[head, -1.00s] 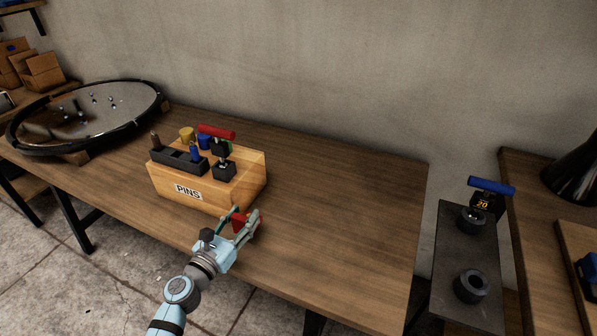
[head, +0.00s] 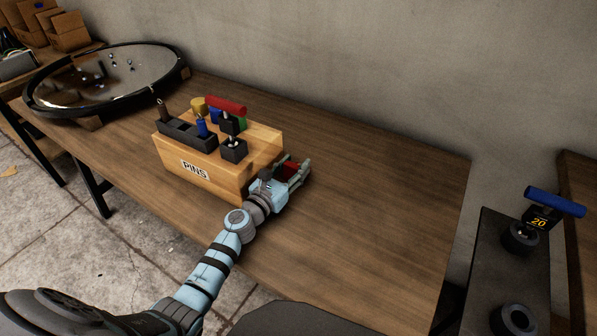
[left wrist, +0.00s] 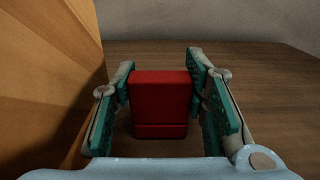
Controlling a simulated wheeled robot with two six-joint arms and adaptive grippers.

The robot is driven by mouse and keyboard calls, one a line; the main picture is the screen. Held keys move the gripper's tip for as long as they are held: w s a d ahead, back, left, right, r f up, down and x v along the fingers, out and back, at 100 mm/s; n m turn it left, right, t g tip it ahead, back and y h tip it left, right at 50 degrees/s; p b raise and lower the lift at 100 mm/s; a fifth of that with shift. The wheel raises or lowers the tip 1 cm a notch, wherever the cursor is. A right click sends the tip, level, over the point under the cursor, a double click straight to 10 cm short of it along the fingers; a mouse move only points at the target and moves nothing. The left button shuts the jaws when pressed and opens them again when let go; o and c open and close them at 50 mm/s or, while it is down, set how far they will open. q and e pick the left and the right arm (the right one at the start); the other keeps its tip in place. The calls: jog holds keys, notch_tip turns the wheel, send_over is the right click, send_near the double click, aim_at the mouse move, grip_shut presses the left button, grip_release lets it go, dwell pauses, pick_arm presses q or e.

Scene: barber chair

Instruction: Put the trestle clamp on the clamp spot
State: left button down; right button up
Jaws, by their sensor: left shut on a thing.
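My left gripper (head: 298,172) is shut on a red block (left wrist: 160,98), just right of the wooden pin block's right end. In the left wrist view the red block stands upright between the two green-padded fingers (left wrist: 162,105). In the head view the fingers mostly hide the red block (head: 289,169). I cannot tell whether it touches the table. The red block may be part of the trestle clamp; the rest of its shape is hidden. No marked clamp spot can be made out. My right gripper is not in view.
The wooden block marked PINS (head: 221,173) carries a black tray (head: 187,136) and a red-handled tool (head: 226,106). A blue-handled tool (head: 556,201) stands on a dark stand at right. The table's right part (head: 390,190) is clear.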

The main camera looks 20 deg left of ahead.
pick_arm(q)
jog(key=shift+w+d, duration=0.2)
jog(key=shift+f, duration=0.3)
jog(key=c, duration=1.2)
grip_release()
jog(key=shift+s+r, duration=0.1)
